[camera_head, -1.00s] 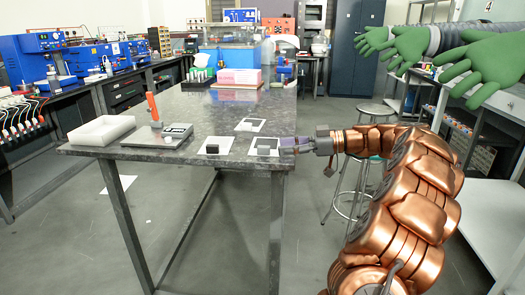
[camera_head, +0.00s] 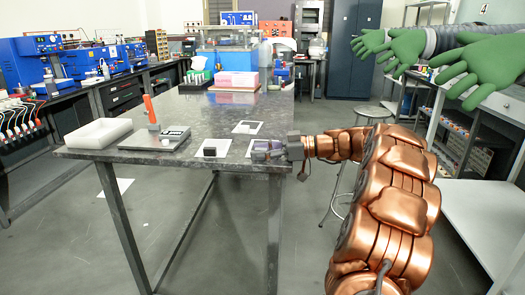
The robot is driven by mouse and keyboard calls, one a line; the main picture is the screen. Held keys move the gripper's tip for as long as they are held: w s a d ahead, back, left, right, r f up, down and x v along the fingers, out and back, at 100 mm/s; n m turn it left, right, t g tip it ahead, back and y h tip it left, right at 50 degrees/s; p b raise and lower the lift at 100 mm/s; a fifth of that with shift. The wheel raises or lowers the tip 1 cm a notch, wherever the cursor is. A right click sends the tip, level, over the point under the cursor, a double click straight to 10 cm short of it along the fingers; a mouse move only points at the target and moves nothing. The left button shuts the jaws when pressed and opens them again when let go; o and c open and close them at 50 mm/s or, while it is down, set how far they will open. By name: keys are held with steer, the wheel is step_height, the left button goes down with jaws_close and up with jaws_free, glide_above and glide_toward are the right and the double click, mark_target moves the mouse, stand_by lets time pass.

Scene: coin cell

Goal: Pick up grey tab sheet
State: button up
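My gripper (camera_head: 268,151) is at the front right corner of the grey table, low over a white sheet (camera_head: 250,154) and hiding most of it. The small dark grey piece on that sheet is now covered by my fingers. I cannot tell whether the fingers touch it or how far apart they are. A second white sheet (camera_head: 247,127) with a small greyish mark lies farther back. A third white sheet, to the left, carries a small dark block (camera_head: 211,149). Which piece is the grey tab sheet is too small to tell.
A pink box (camera_head: 236,80) and a clear-topped blue unit stand at the back. A stool (camera_head: 372,111) is right of the table.

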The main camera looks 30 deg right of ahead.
jaws_close()
stand_by(0.3)
